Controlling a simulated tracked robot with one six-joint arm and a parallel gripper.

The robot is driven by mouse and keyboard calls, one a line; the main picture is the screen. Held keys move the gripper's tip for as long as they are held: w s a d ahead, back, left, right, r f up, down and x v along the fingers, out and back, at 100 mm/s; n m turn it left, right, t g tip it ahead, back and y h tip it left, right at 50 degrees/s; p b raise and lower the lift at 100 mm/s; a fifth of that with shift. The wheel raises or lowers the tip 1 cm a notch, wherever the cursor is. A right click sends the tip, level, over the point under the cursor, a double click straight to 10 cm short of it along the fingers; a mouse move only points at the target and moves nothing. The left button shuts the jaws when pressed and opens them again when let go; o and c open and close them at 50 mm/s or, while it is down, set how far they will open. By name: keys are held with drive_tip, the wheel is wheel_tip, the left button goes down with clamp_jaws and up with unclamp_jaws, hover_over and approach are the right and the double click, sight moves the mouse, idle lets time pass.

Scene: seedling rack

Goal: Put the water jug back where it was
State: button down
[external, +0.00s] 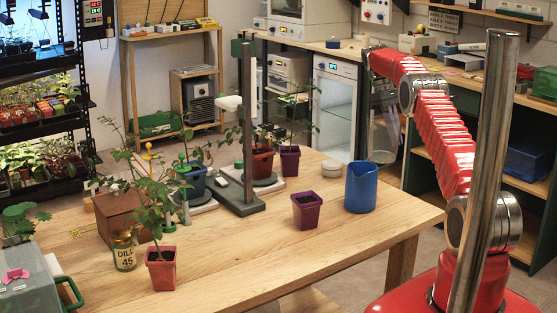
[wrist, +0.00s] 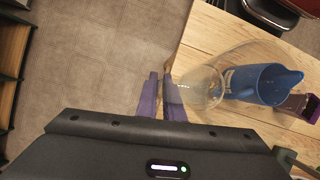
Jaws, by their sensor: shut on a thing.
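My gripper (wrist: 162,98) is shut, with a clear see-through jug (wrist: 203,90) at its fingers in the wrist view. I take this clear jug to be the water jug; its outline is faint. It also shows in the external view (external: 383,156), hanging below my wrist near the far right part of the wooden table (external: 410,212). Part of it overlaps the table edge in the wrist view. I cannot tell its exact height above the table. My fingers are hard to make out in the external view.
A blue pitcher (external: 361,188) stands upright near the table's right end, beside a purple pot (external: 306,211). Potted seedlings and a stand with a post (external: 241,190) fill the table's middle and left. The front right of the tabletop is bare.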

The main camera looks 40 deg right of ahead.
drive_tip(key=w+a+r, duration=0.2)
drive_tip(key=a+r, duration=0.2)
drive_tip(key=a, duration=0.7)
drive_tip(key=w+a+r, duration=0.2)
drive_tip(key=a+r, duration=0.2)
drive_tip(key=a, duration=0.7)
drive_tip(key=s+a+r+m, duration=0.15)
drive_tip(key=s+a, duration=0.25)
drive_tip(key=a, duration=0.7)
drive_tip(key=s+a+r+n, duration=0.15)
drive_tip(key=s+a, duration=0.25)
drive_tip(key=a, duration=0.6)
drive_tip(key=s+a+f+m+y, duration=0.1)
drive_tip(key=s+a+f+m, duration=0.1)
drive_tip(key=a+f, duration=0.8)
drive_tip(key=a+m, duration=0.1)
drive_tip(key=a, duration=0.1)
drive_tip(key=shift+s+a+f, duration=0.35)
drive_tip(key=shift+f, duration=3.15)
